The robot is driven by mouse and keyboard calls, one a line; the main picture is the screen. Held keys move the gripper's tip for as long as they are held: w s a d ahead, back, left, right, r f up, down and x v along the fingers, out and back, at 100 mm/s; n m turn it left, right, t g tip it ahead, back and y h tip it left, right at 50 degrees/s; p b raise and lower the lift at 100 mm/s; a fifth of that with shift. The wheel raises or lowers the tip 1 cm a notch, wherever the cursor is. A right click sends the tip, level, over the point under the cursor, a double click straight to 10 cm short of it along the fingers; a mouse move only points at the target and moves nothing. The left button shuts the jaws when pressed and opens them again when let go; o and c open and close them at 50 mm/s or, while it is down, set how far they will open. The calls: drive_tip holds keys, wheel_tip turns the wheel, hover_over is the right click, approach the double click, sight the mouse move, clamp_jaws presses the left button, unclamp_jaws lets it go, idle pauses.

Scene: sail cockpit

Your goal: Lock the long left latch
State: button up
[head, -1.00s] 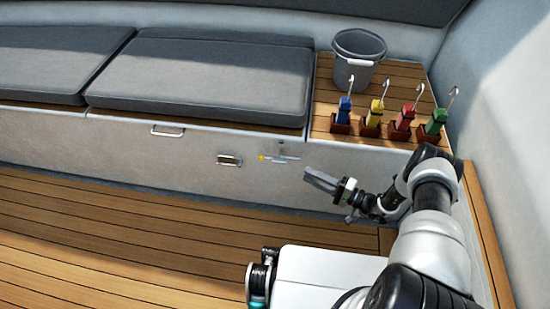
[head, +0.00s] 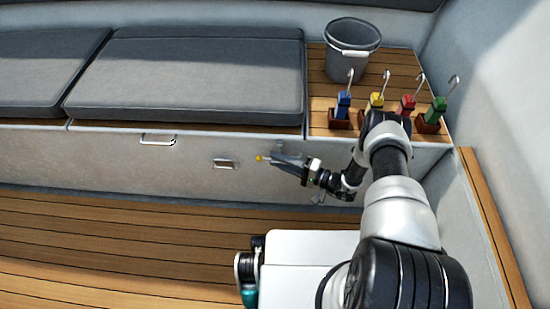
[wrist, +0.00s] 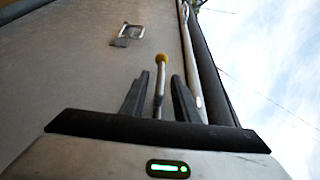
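The long latch is a thin metal lever with a yellow tip (head: 260,158) on the white front of the bench. In the wrist view, the latch lever (wrist: 160,85) stands between the two dark fingers, its yellow knob beyond their tips. My gripper (wrist: 160,90) is open, with a gap visible on each side of the lever. In the head view, my gripper (head: 276,160) is at the latch and hides most of the lever. A second, small metal latch (head: 225,163) sits to the left on the bench front, and shows in the wrist view (wrist: 130,34).
A metal pull handle (head: 158,140) is further left below the grey cushion (head: 185,75). A grey bucket (head: 350,60) and several coloured handles with hooks, such as the blue one (head: 342,106), stand on the wooden bench top. The wooden floor (head: 120,230) is clear.

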drive_tip(key=shift+c, duration=0.3)
clamp_jaws()
